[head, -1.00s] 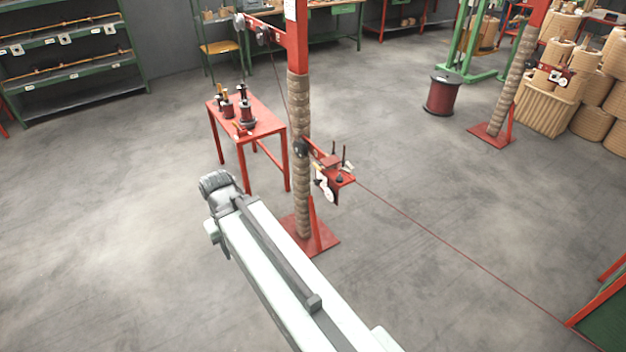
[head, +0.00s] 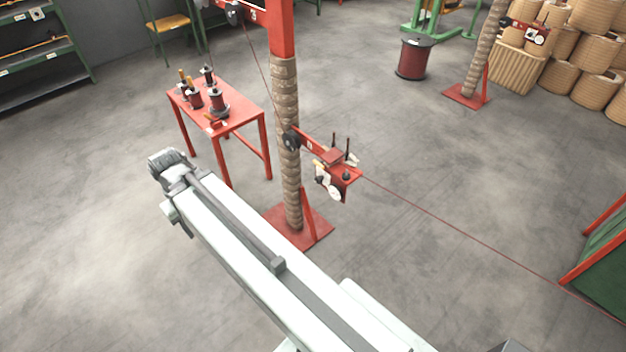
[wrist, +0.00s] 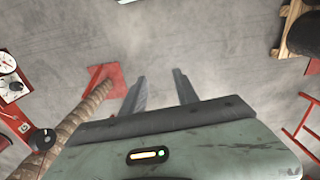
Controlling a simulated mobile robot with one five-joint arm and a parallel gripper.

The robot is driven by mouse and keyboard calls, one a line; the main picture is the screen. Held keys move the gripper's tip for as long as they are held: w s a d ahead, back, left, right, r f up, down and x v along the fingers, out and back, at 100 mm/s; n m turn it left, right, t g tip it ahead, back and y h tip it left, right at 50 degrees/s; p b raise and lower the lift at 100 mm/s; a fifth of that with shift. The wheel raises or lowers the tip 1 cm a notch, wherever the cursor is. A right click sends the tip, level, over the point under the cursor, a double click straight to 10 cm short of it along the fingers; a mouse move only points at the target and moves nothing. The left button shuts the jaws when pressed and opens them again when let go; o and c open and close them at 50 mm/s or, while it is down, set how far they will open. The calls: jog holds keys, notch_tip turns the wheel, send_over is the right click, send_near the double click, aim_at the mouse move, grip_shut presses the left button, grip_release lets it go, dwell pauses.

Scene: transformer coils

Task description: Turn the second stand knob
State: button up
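A nearer red stand with a rope-wrapped post (head: 288,160) stands near the middle of the head view, with a round black knob (head: 291,140) on the post. A red bracket with a white dial (head: 334,194) sits to its right. A similar stand (head: 483,55) is farther back. In the wrist view a rope-wrapped post (wrist: 78,118) runs along the left, with a black knob (wrist: 42,140) at lower left. My gripper (wrist: 160,83) is open and empty over floor, right of the post and apart from the knob. The fingers are not clear in the head view.
A red table (head: 238,112) with several spools stands left of the nearer stand. A dark red wire drum (head: 414,59) is at the back. A thin red wire (head: 450,220) runs right to a green and red frame (head: 603,255). Floor in front is clear.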

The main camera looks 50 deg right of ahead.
jog(key=shift+o, duration=1.3)
jog(key=shift+w+d+f, duration=0.1)
jog(key=shift+d+f, duration=0.05)
jog(key=shift+f, duration=0.15)
jog(key=n+g+h+b, duration=0.1)
jog(key=n+h+b, duration=1.65)
jog(key=b, duration=2.35)
send_near(317, 181)
jog(key=d, duration=0.1)
jog(key=shift+h, duration=0.25)
jog(key=d, duration=0.8)
jog(key=shift+d+f, duration=0.15)
jog(key=shift+f, duration=0.2)
jog(key=shift+c, duration=0.2)
